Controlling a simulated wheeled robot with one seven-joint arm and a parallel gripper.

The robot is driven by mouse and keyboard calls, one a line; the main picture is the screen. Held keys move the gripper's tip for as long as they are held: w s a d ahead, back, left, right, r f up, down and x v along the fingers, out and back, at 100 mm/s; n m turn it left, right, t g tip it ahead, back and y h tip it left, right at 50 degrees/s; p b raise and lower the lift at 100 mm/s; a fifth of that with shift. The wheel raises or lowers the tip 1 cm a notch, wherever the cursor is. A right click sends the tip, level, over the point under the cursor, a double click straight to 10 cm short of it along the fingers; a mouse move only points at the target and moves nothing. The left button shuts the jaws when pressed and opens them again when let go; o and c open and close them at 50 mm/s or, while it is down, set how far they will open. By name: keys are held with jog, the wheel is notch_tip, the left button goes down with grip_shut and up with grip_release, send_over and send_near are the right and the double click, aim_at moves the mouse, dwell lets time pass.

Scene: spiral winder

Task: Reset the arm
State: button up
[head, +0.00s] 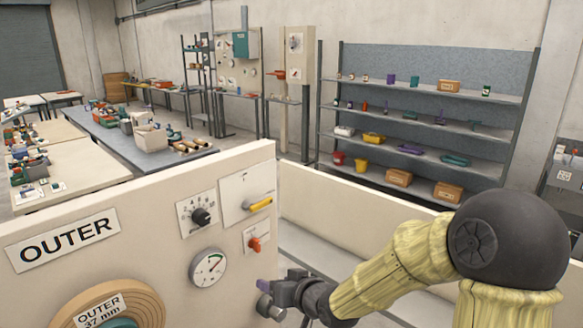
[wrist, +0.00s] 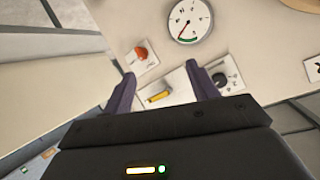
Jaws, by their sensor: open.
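My gripper (head: 267,298) hangs in front of the lower right part of the cream OUTER panel (head: 130,205). In the wrist view my gripper (wrist: 161,69) has its two purple fingers spread apart, with nothing between them. The panel carries a yellow-handled lever (head: 260,205), a red knob (head: 255,244), a black dial knob (head: 201,216) and a round gauge (head: 208,267). In the wrist view the yellow handle (wrist: 158,97) shows between the fingers from this angle, and the red knob (wrist: 141,53) and gauge (wrist: 189,20) lie beyond them. I cannot tell the exact gap to the panel.
A spool (head: 105,306) labelled OUTER 37 mm is at the panel's lower left. A cream wall (head: 350,205) runs behind my arm. Work tables (head: 60,180) with tools and a shelf rack (head: 430,100) with boxes stand farther back. Open floor lies between them.

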jog(key=s+d+f+m+g+h, duration=0.2)
jog(key=s+d+g+h, duration=0.1)
jog(key=s+d, duration=0.5)
jog(key=s+d+f+m+g+h, duration=0.1)
jog(key=s+d+f+g+h, duration=0.2)
jog(key=s+d, duration=0.6)
jog(key=d+g+h, duration=0.1)
jog(key=d+h, duration=0.1)
jog(key=d, duration=0.1)
jog(key=shift+s+f+m, duration=0.2)
jog(key=shift+s+m, duration=0.05)
jog(key=shift+m, duration=0.15)
